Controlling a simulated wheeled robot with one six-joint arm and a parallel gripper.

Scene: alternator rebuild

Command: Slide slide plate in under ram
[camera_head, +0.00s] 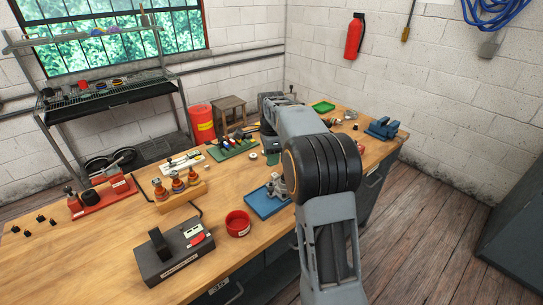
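I cannot make out the slide plate or the ram for certain. A red tool base (103,199) with dark upright parts and a slanted lever stands at the left of the workbench. My arm rises from the lower right and reaches toward the back of the bench. Its bulk covers part of the bench's right half. My gripper's fingers do not show; they are hidden behind the arm. A dark block (270,144) shows partly beneath my forearm, too covered to identify.
The wooden workbench (115,245) holds a dark grey box fixture (172,258), a red bowl (238,223), a blue tray (264,208) with metal parts, a wooden block (181,196) with copper-coloured parts, a green tray (232,150), and a blue vise (382,128). The front left is mostly clear.

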